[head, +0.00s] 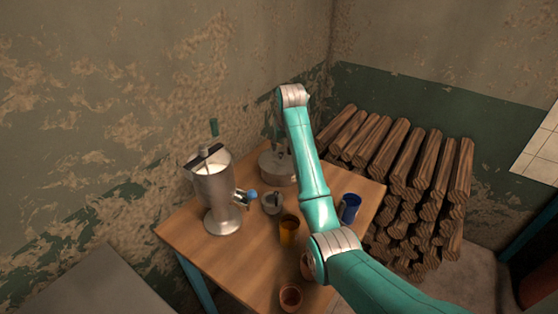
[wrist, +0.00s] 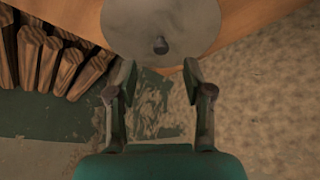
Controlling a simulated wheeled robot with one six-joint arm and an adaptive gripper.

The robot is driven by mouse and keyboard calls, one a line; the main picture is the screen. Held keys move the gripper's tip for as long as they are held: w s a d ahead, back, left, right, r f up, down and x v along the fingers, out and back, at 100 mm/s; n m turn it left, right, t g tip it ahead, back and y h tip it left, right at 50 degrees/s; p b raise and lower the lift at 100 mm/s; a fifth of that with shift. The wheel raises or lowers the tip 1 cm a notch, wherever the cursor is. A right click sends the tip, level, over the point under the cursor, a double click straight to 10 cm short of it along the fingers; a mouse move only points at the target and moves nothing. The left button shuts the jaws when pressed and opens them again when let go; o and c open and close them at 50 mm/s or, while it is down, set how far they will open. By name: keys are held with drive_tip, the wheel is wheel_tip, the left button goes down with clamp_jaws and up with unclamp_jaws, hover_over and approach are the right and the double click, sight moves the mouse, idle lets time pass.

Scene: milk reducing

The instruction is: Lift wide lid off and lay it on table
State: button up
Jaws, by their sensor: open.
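The wide lid (wrist: 130,25) is a round grey disc with a small dark knob (wrist: 160,45) at its centre, at the top of the wrist view. In the head view it sits on a wide metal pot (head: 270,172) at the table's back corner. My gripper (wrist: 158,70) is open and empty, its two fingers spread wide. The fingertips are near the lid's edge, with the knob beyond them and roughly midway between them; contact cannot be told. In the head view my arm reaches across the table, and the gripper is small and partly hidden near the pot's top.
The wooden table (head: 190,245) holds a tall metal machine (head: 218,195), a small grey lidded item (head: 271,205), an amber cup (head: 289,231), a blue cup (head: 350,205) and a brown cup (head: 290,298). Stacked logs (head: 420,180) stand right. The table's front left is clear.

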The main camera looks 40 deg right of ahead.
sight(281, 153)
drive_tip(key=shift+w+x, duration=0.1)
drive_tip(key=shift+x, duration=1.5)
drive_tip(key=shift+w+x, duration=0.15)
drive_tip(key=shift+x, duration=1.5)
drive_tip(key=shift+r, duration=0.15)
clamp_jaws()
